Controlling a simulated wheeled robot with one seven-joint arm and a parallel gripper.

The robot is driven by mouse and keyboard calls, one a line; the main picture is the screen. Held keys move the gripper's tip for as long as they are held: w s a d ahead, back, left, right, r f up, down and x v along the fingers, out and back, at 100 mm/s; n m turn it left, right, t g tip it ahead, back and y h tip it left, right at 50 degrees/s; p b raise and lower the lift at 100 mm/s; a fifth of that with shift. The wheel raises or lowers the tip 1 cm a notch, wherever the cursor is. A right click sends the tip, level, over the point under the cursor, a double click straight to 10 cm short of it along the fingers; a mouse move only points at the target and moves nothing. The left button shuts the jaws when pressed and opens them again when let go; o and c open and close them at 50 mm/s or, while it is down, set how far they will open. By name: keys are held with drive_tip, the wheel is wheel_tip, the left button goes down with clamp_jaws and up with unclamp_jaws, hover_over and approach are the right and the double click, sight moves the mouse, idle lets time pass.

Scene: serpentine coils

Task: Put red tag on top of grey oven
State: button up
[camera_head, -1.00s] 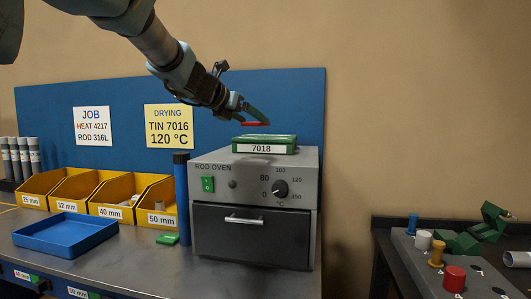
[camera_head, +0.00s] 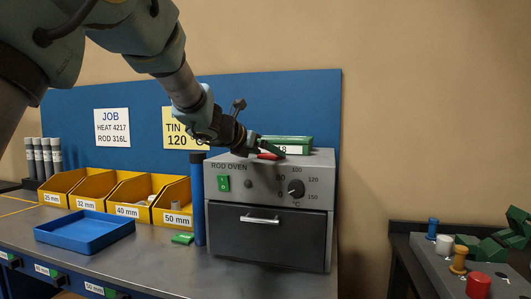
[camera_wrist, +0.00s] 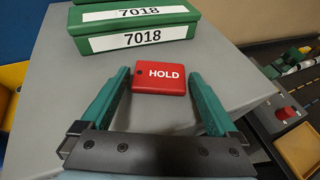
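The red tag (camera_wrist: 159,80), marked HOLD, sits flat between the green fingertips of my gripper (camera_wrist: 160,84) in the wrist view. In the head view the tag (camera_head: 267,156) shows at the fingertips of my gripper (camera_head: 268,152), low over the front part of the oven's top. I cannot tell whether it touches the surface. The grey oven (camera_head: 219,168), labelled ROD OVEN, stands on the bench. Its flat top (camera_wrist: 60,100) shows below the tag in the wrist view.
A green box (camera_wrist: 134,38) labelled 7018 lies on the oven top behind the tag. A blue post (camera_head: 198,200) stands left of the oven. Yellow bins (camera_head: 172,222) and a blue tray (camera_head: 85,247) are further left. The oven top beside the tag is clear.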

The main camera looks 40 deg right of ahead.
drive_tip(key=b+v, duration=0.1)
drive_tip(key=v, duration=1.1)
drive_tip(key=w+a+f+n+t+y, duration=0.25)
drive_tip(key=w+a+f+n, duration=0.25)
drive_tip(key=w+a+n, duration=0.3)
drive_tip(key=w+a+f+n+t+y, duration=0.2)
drive_tip(key=w+a+f+n+t, duration=0.3)
drive_tip(key=a+n, duration=0.4)
drive_tip(key=w+a+f+n+g+y, duration=0.1)
drive_tip(key=a+f+n+y, duration=0.1)
drive_tip(key=a+f+n, duration=0.3)
drive_tip(key=w+a+f+n+y, duration=0.2)
drive_tip(key=a+n+y, duration=0.1)
drive_tip(key=a+n, duration=0.4)
drive_tip(key=s+a+f+n+g+y, duration=0.1)
drive_tip(key=s+a+f+n+g, duration=0.1)
drive_tip(key=s+a+f+n, duration=0.3)
drive_tip(key=s+a+f+n+g+y, duration=0.1)
drive_tip(key=s+a+f+n+g, duration=0.2)
drive_tip(key=s+a+n, duration=0.3)
drive_tip(key=s+a+f+n+g+y, duration=0.1)
drive_tip(key=s+a+f+n+g, duration=0.1)
drive_tip(key=s+a+f+n, duration=0.4)
drive_tip(key=shift+a+f+n+y, duration=0.15)
drive_tip(key=shift+a+n, duration=0.1)
drive_tip(key=shift+n, duration=1)
drive_tip(key=shift+a+f+n+y, duration=0.1)
drive_tip(key=shift+a+f+n, duration=0.15)
drive_tip(key=shift+n, duration=1)
